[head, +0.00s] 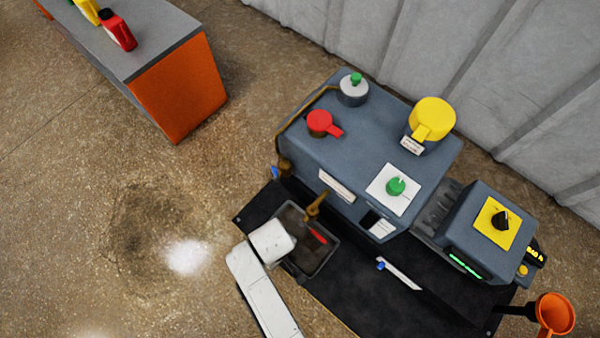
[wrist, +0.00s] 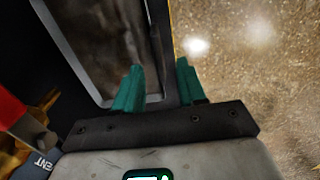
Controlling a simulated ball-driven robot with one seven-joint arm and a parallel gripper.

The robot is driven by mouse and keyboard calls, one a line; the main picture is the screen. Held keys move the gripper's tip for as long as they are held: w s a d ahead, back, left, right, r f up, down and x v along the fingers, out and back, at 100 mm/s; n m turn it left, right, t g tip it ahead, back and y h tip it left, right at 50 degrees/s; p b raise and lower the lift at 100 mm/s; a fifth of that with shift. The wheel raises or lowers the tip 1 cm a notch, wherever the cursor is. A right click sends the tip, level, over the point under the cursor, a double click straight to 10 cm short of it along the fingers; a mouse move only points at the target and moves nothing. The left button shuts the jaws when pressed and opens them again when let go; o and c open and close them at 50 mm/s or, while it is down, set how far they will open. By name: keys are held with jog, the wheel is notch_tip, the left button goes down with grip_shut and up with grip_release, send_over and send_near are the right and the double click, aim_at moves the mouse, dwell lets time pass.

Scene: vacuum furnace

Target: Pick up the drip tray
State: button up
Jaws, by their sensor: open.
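The drip tray (head: 313,261) is a dark, shallow rectangular tray with a grey rim. It lies on the black mat below the brass tap (head: 316,204) of the blue-grey machine. In the wrist view the drip tray (wrist: 98,88) fills the upper left, with a brownish, glossy inside. My gripper (wrist: 158,82) is open, its two teal fingers on either side of the tray's near side wall. I cannot tell whether they touch it. In the head view my white gripper body hides the tray's left side, and the fingers are hidden.
The machine (head: 372,150) stands close behind the tray, and the tap with a red part reaches over it. The black mat (head: 350,303) continues right, with a white-and-blue item (head: 400,273) on it. An orange funnel (head: 555,314) stands far right. Open floor lies left.

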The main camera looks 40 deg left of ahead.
jog(key=shift+d+f+b, duration=0.1)
jog(key=shift+f+b, duration=1.9)
jog(key=shift+f, duration=0.75)
jog(key=shift+r, duration=0.1)
grip_shut()
jog(key=shift+w, duration=0.1)
